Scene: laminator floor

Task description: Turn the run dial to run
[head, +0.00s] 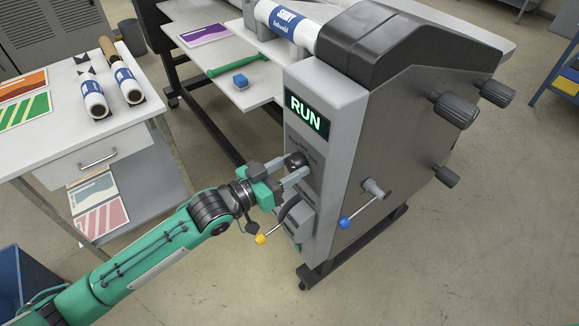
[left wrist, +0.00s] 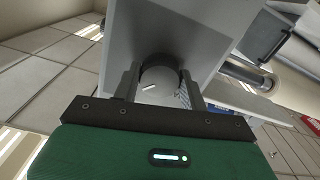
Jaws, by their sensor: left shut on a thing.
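The run dial (left wrist: 158,82) is a dark grey round knob with a white pointer mark, on the machine's grey front panel. It shows between my fingers in the left wrist view, the mark lying slantwise. In the head view the dial (head: 296,160) is partly hidden by my left gripper (head: 298,174). The left gripper is shut on the dial, one finger on each side. Above it, the display (head: 307,113) on the panel reads RUN in green letters. My right gripper is not in view.
A blue-tipped lever (head: 345,222) and several dark knobs (head: 456,109) stick out of the machine's side. A yellow-tipped lever (head: 261,239) is just below my left gripper. A white table (head: 60,140) with rolls and prints stands at left.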

